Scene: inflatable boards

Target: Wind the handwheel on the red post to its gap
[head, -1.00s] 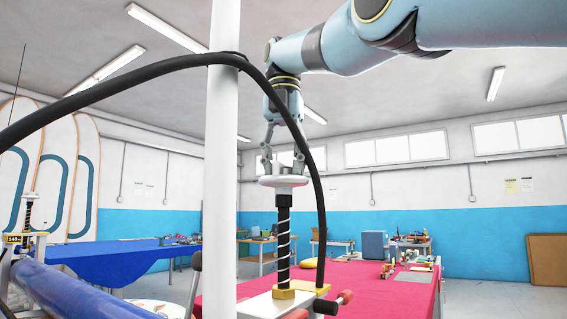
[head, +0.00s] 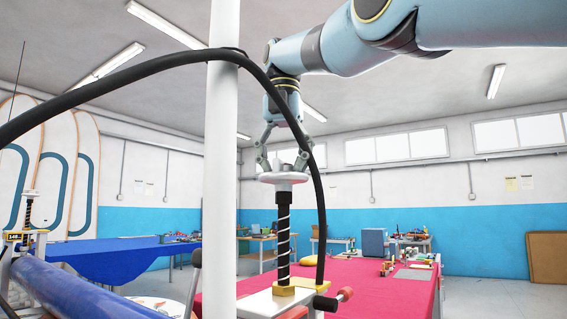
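The pale round handwheel (head: 284,178) sits at the top of a black threaded post (head: 283,225) with a white spiral, in the middle of the head view. The post stands upright in a brass-coloured nut (head: 284,290) on a white block with red-ended rollers (head: 326,303). My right gripper (head: 283,162) comes down from above. Its fingers straddle the wheel from both sides and appear closed on it. A black hose partly covers the right finger and wheel edge. The gap under the block is not clearly visible. My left gripper is out of view.
A white pole (head: 222,180) stands left of the post, with a black hose (head: 130,75) arching across. A blue roll (head: 85,290) and a second threaded post (head: 28,208) with a numbered display are at left. A red-covered table (head: 385,292) lies behind.

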